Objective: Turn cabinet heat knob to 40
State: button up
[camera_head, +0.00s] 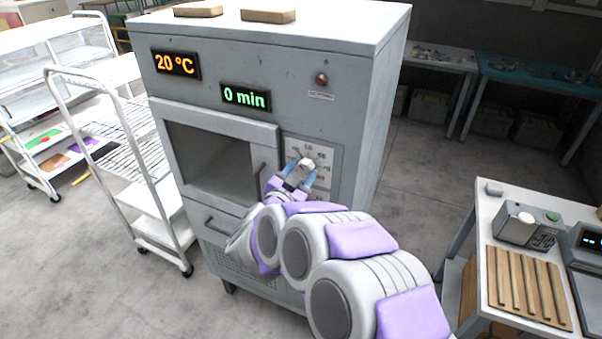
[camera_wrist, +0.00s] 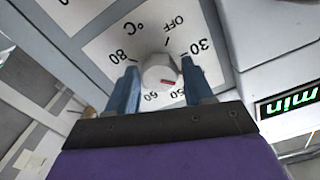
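The grey cabinet (camera_head: 345,85) has a white dial panel on its front. The round white heat knob (camera_wrist: 160,72) is at the dial's centre, with a red mark at its lower right in the wrist view. OFF, 30, 50, 60 and 80 show around it; the 40 position appears hidden behind the right finger. My gripper (camera_wrist: 160,80) is open, one blue finger on either side of the knob. Small gaps seem to show; I cannot tell whether either finger touches it. In the head view the gripper (camera_head: 292,178) is at the dial panel (camera_head: 322,156). The temperature display (camera_head: 176,64) reads 20 °C.
A green display (camera_head: 246,98) reads 0 min. The cabinet has an open-looking compartment (camera_head: 210,158) and a handle left of my gripper. A white wire cart (camera_head: 128,150) stands to the left. A table with a wooden rack (camera_head: 525,287) stands at the right. Floor between is clear.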

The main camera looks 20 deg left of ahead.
jog(key=shift+o, duration=1.4)
jog(key=s+a+p, duration=0.1)
jog(key=s+p, duration=0.1)
jog(key=s, duration=1.5)
jog(key=shift+s+a+p, duration=0.15)
jog(key=shift+a+p, duration=0.1)
jog(key=shift+p, duration=0.05)
jog(key=shift+f, duration=0.1)
